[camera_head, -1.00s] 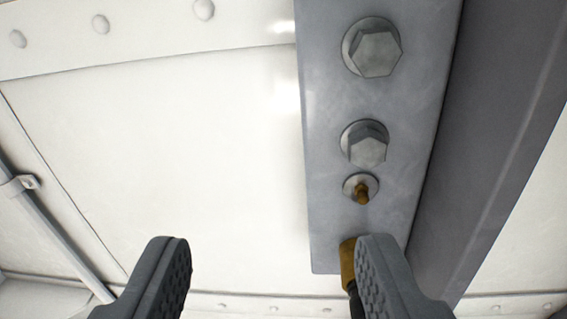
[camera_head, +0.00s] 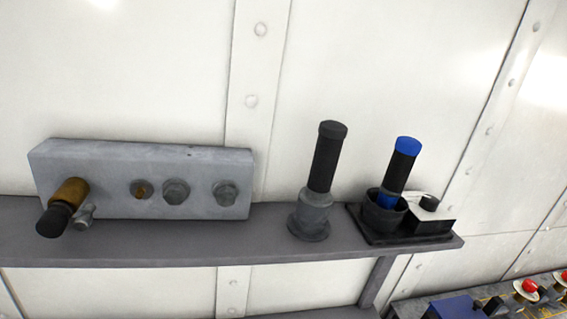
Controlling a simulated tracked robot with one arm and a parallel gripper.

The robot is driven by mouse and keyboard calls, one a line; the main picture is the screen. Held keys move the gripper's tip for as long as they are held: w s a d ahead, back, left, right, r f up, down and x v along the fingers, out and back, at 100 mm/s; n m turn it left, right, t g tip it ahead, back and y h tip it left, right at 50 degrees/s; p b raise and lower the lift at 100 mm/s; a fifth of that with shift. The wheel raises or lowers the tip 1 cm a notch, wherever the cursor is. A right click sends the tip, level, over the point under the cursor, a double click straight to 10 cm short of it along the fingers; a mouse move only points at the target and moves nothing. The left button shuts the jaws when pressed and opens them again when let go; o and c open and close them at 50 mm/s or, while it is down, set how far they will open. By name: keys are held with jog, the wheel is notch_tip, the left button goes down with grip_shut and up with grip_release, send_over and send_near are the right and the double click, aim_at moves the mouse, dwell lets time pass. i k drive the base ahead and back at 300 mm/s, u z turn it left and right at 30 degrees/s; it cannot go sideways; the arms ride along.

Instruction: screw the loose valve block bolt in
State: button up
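The grey valve block (camera_head: 110,165) stands on a shelf against the white wall, at the left. Two grey hex bolts, a middle one (camera_head: 175,192) and a right one (camera_head: 226,193), sit in its front face with washers. I cannot tell from here which one stands loose. Left of them is a small brass nipple (camera_head: 141,188) on a washer. A brass fitting with a black end (camera_head: 66,198) sticks out at the block's left. A small grey piece (camera_head: 85,217) is beside it; I cannot tell whether it is attached. My gripper is out of view.
The grey shelf (camera_head: 180,245) holds a dark handled tool in a grey flanged holder (camera_head: 313,215) and a blue-topped tool (camera_head: 403,160) in a black cup on a tray. Red-knobbed gear (camera_head: 530,287) is at lower right. Space before the block is clear.

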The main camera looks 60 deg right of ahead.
aim_at(226, 196)
jog(key=z, duration=1)
jog(key=k, duration=0.45)
